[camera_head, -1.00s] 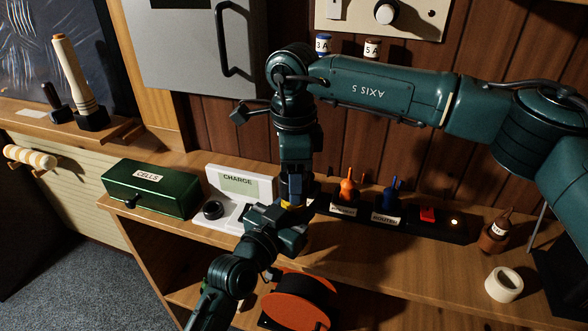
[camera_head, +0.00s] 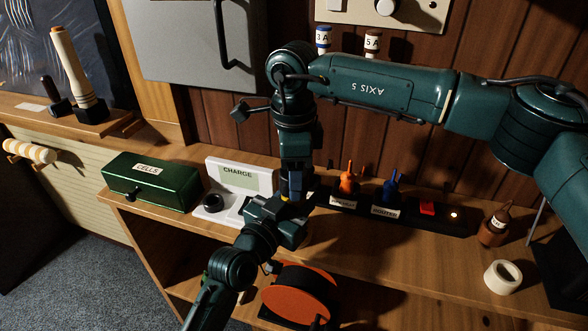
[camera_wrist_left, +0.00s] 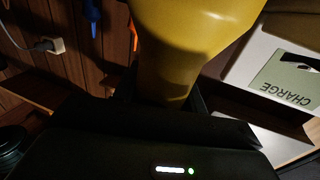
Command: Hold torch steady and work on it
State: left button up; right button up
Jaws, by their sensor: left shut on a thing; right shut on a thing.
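The torch shows in the left wrist view as a large yellow body (camera_wrist_left: 195,40), narrowing toward the jaws. My left gripper (camera_head: 285,214) is shut on it, over the shelf in front of the charger. My right gripper (camera_head: 293,190) comes straight down from above and is shut on the torch's upper part. In the head view the two grippers hide nearly all of the torch; only a sliver shows between them. The jaw contacts are too dark and covered to see clearly.
A white CHARGE unit (camera_head: 238,175) stands close behind the grippers, with a green CELLS box (camera_head: 150,185) to its left. To the right are a black rack (camera_head: 455,228) of tools, a brown bottle (camera_head: 493,230) and a tape roll (camera_head: 502,277). An orange reel (camera_head: 297,292) sits below.

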jog(key=shift+f, duration=0.1)
jog(key=o, duration=1)
jog(key=shift+r, duration=2.25)
jog(key=shift+c, duration=0.6)
